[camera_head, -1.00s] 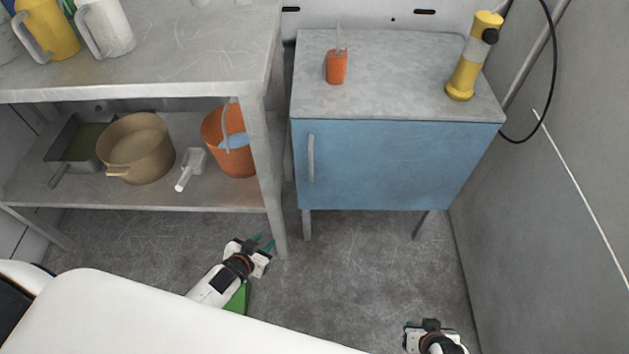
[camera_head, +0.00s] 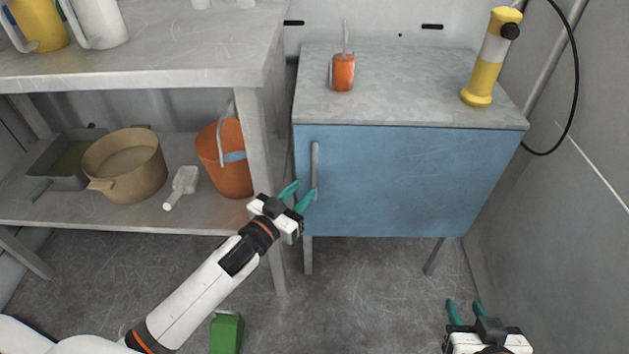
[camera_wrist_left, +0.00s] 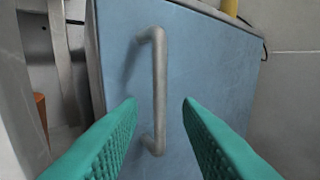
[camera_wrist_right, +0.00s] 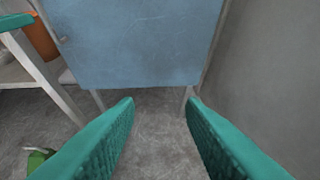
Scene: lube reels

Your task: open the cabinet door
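The blue cabinet door (camera_head: 400,180) is shut under a grey top, with a vertical grey bar handle (camera_head: 315,170) near its left edge. My left gripper (camera_head: 297,195) is open just in front of the handle. In the left wrist view the handle (camera_wrist_left: 157,90) stands between the two green fingers (camera_wrist_left: 160,110), which do not appear to touch it. My right gripper (camera_head: 465,308) is open and empty, low in front of the cabinet's right side. The right wrist view shows the door's lower part (camera_wrist_right: 140,45) ahead of its fingers.
A grey shelf unit (camera_head: 140,72) stands close left of the cabinet, holding a tan pot (camera_head: 125,165) and an orange bucket (camera_head: 228,170). An orange can (camera_head: 343,72) and a yellow cylinder (camera_head: 485,75) stand on the cabinet. A wall is at right. A green object (camera_head: 226,333) is on the floor.

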